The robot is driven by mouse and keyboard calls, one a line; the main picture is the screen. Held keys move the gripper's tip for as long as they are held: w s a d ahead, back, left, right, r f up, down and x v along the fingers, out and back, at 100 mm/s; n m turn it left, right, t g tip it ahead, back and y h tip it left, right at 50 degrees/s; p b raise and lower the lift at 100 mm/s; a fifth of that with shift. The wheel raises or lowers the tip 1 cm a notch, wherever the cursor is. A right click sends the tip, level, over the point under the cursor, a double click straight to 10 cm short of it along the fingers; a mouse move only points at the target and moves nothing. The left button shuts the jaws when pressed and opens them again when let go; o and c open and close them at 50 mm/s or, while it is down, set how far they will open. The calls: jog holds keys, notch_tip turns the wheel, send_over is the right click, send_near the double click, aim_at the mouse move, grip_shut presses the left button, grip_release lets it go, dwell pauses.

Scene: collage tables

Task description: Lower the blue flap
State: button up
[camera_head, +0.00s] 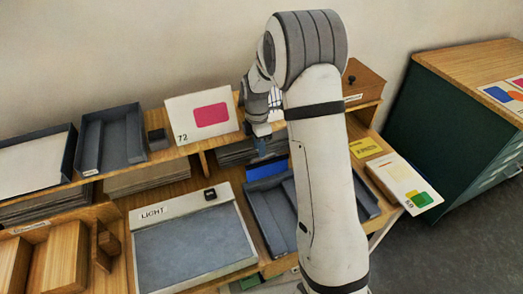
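A bright blue panel (266,170), which looks like the blue flap, shows under the raised shelf, just left of my arm. Its right part is hidden behind my arm, and I cannot tell how far it is tilted. My gripper (261,150) points down just above the panel's upper edge, in front of the shelf. The fingertips are small and dark here, so I cannot tell whether they touch the panel or hold anything.
A white card marked 72 (203,116) leans on the shelf left of my gripper. Below are a LIGHT panel (192,242) and grey trays (273,218). A brown box (361,80) stands right of my arm. A green cabinet (440,125) is at the far right, with open floor before it.

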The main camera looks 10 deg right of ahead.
jog(key=r, duration=0.5)
jog(key=shift+w+r, duration=0.15)
jog(key=shift+w, duration=0.2)
